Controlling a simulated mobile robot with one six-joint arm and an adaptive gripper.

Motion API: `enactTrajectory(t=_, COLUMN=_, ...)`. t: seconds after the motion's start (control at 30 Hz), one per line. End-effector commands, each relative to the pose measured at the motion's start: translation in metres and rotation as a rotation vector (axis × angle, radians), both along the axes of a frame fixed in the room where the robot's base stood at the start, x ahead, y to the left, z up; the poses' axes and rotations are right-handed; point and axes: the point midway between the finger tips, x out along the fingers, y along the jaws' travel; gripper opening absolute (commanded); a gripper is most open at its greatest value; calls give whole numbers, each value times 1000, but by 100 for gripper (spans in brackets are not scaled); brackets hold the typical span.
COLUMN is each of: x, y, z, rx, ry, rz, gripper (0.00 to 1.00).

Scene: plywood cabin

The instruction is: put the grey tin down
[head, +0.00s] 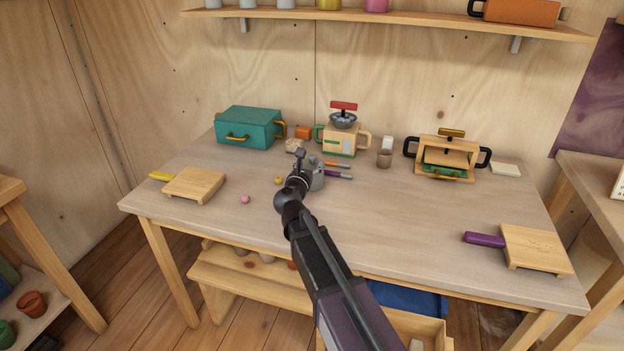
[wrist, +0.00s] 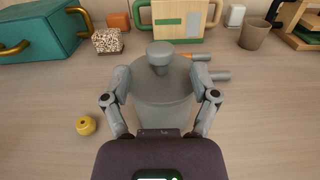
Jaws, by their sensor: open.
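The grey tin (wrist: 163,95) is round with a knobbed lid (wrist: 159,56), and it looks upright on the table (head: 228,207). In the head view the tin (head: 317,180) is partly hidden behind my gripper (head: 299,160). In the wrist view my gripper (wrist: 163,98) is open, with one finger on either side of the tin. I cannot tell whether the fingers touch it. The tin's lower front is hidden by the gripper's body.
A yellow piece (wrist: 86,125) lies left of the tin, a speckled block (wrist: 107,41) behind left. Orange and purple-ended markers (head: 338,175) lie just right. A teal box (head: 249,128), cream appliance (head: 341,140) and brown cup (head: 384,158) stand behind. The table's front middle is clear.

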Motion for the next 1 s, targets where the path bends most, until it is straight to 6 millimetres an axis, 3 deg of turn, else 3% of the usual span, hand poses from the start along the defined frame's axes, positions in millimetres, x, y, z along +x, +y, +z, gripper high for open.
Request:
enactTrajectory(t=0.2, x=21, y=-6, z=0, rx=0, ry=0, rz=0, gripper=77)
enactTrajectory(t=0.8, x=22, y=-7, z=0, rx=0, ry=0, rz=0, gripper=77)
enactTrajectory(t=0.87, x=22, y=-7, z=0, rx=0, ry=0, rz=0, gripper=65)
enactTrajectory(t=1.0, x=22, y=-7, z=0, rx=0, ry=0, rz=0, gripper=23)
